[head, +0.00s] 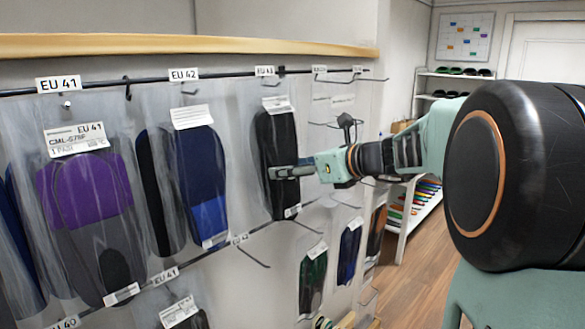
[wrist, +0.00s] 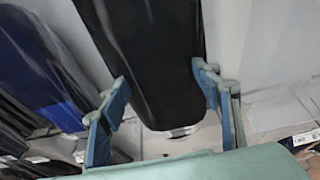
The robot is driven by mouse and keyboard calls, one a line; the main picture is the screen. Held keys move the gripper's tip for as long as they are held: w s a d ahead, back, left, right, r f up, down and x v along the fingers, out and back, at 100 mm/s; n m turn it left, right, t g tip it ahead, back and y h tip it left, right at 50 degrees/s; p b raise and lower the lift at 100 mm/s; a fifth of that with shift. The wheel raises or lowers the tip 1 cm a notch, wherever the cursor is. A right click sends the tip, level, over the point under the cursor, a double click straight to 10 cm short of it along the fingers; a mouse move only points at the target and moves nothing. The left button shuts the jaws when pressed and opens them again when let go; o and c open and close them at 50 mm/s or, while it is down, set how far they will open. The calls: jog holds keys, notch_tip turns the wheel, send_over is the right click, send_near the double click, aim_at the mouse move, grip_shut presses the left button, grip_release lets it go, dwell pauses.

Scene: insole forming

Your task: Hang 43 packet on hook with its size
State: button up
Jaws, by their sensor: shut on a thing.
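A black insole packet (head: 276,140) in a clear bag with a white tag hangs upright at the rail, below a small size label (head: 264,71) that seems to read 43. My gripper (head: 283,172) is shut on the lower half of this packet from the right. In the wrist view the black packet (wrist: 155,50) lies between my two fingers (wrist: 166,92), one at each edge. The packet's top is close to the rail by the label. I cannot tell whether it is on the hook.
A purple-and-grey packet (head: 85,190) hangs under EU 41 and a blue packet (head: 200,165) under EU 42, close on the left. Empty hooks (head: 345,78) stick out on the right. Green (head: 313,280) and blue (head: 349,250) packets hang lower down.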

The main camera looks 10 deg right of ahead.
jog(key=o, duration=1.3)
